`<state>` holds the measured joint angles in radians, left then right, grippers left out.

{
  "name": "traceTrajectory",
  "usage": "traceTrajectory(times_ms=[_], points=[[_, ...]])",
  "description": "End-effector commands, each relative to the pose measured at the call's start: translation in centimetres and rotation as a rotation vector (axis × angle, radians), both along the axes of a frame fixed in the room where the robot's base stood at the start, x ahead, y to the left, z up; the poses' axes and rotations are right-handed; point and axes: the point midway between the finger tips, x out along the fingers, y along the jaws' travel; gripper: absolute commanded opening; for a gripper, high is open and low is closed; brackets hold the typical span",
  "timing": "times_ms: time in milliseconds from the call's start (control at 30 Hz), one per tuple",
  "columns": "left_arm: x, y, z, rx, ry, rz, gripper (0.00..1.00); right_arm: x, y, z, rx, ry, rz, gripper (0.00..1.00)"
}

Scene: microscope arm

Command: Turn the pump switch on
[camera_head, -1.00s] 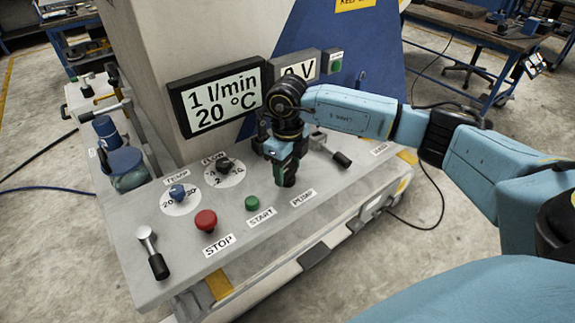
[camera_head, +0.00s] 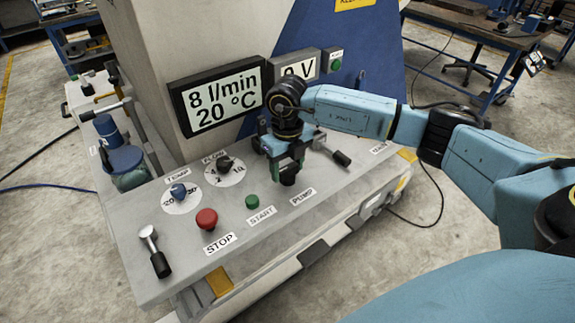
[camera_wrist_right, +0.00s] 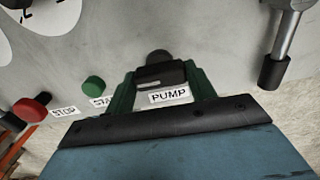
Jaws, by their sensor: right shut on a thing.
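The pump switch (camera_head: 288,178) is a small black knob on the sloping grey panel, behind the PUMP label (camera_head: 303,197). My right gripper (camera_head: 287,170) points down at it from above. In the right wrist view, its two green fingers (camera_wrist_right: 161,82) stand on either side of the black switch (camera_wrist_right: 158,58), shut on it. The switch's base is partly hidden by the fingers. The display (camera_head: 222,97) reads 8 l/min and 20 °C. My left gripper is not in view.
A black-ended lever (camera_head: 342,158) stands close on the right. Another lever (camera_head: 155,252) is at the panel's left front.

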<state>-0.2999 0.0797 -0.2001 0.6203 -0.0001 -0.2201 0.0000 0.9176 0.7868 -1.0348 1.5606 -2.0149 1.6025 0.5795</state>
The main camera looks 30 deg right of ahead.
Motion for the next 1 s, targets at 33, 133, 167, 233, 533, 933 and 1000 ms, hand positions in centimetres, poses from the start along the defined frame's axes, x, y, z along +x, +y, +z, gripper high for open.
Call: traceTrajectory(times_ms=[33,133,167,233,533,933,1000], points=[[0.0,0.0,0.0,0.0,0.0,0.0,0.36,0.1,-0.1,0.1,0.0,-0.002,-0.005,0.32],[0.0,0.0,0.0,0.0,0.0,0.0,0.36,0.1,-0.1,0.1,0.0,-0.003,-0.005,0.32],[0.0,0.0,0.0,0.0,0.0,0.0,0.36,0.1,-0.1,0.1,0.0,-0.003,-0.005,0.57],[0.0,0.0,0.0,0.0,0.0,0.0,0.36,0.1,-0.1,0.1,0.0,-0.002,-0.005,0.66],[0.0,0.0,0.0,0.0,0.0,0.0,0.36,0.0,0.0,0.0,0.0,-0.001,-0.002,0.76],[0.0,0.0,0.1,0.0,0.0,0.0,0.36,0.2,0.0,5.3,0.001,-0.007,-0.002,0.76],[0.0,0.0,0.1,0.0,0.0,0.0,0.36,0.2,0.0,6.9,0.0,-0.007,-0.002,0.76]])
